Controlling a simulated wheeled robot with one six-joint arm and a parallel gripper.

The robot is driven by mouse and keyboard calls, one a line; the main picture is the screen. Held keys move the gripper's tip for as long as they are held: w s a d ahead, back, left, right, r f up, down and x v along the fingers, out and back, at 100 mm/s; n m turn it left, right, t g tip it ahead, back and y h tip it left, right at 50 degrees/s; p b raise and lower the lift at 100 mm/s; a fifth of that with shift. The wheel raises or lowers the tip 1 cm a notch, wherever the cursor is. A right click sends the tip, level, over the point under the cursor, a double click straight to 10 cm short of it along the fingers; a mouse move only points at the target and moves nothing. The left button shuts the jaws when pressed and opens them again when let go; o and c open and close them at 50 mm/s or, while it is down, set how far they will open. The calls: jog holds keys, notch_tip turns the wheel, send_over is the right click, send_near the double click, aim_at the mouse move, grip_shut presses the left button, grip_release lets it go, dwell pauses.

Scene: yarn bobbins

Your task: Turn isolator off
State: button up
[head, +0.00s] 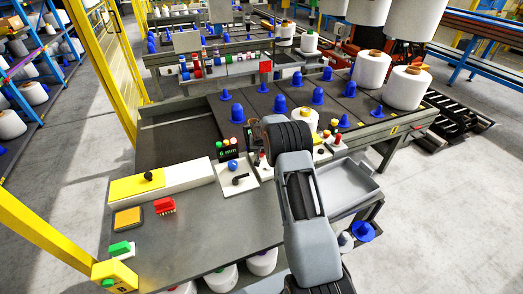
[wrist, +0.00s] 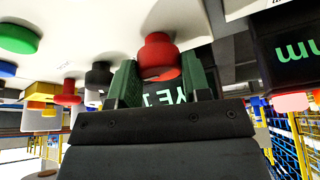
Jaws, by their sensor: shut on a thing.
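In the wrist view my gripper (wrist: 158,70) has its two green-padded fingers on either side of a red knob (wrist: 158,52). The fingers are shut on this knob, which sits on a white panel (wrist: 190,22). No label shows that marks it as the isolator. In the head view my arm hides the fingertips and most of this panel.
A dark display with green characters (head: 228,154) stands left of my wrist, with coloured buttons above. A black knob (wrist: 100,75) and a green button (wrist: 17,38) sit beside the gripped knob. A yellow-and-white box (head: 185,180) and a red block (head: 165,205) lie on the bench further left.

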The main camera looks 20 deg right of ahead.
jog(key=n+b, duration=0.1)
jog(key=n+y+b, duration=0.1)
jog(key=n, duration=0.1)
jog(key=n+b, duration=0.1)
jog(key=shift+d+f+y+b, duration=0.1)
jog(key=shift+f+y+b, duration=0.2)
jog(key=shift+b, duration=0.1)
jog(key=n+y+b, duration=0.1)
jog(key=n+b, duration=0.3)
jog(key=shift+n+y, duration=0.4)
jog(key=n+b, duration=0.1)
jog(key=n, duration=0.1)
jog(key=n+y, duration=0.1)
jog(key=shift+d+r+n+g+b, duration=0.1)
jog(key=shift+r+n+g+b, duration=0.1)
jog(key=shift+n+g+b, duration=0.2)
jog(key=n, duration=0.2)
jog(key=n+g+y+p, duration=0.1)
jog(key=n, duration=0.1)
jog(key=shift+r+n+g, duration=0.1)
jog(key=shift+n+g, duration=0.2)
jog(key=shift+n, duration=0.1)
jog(key=o, duration=0.9)
jog(key=shift+w, duration=0.1)
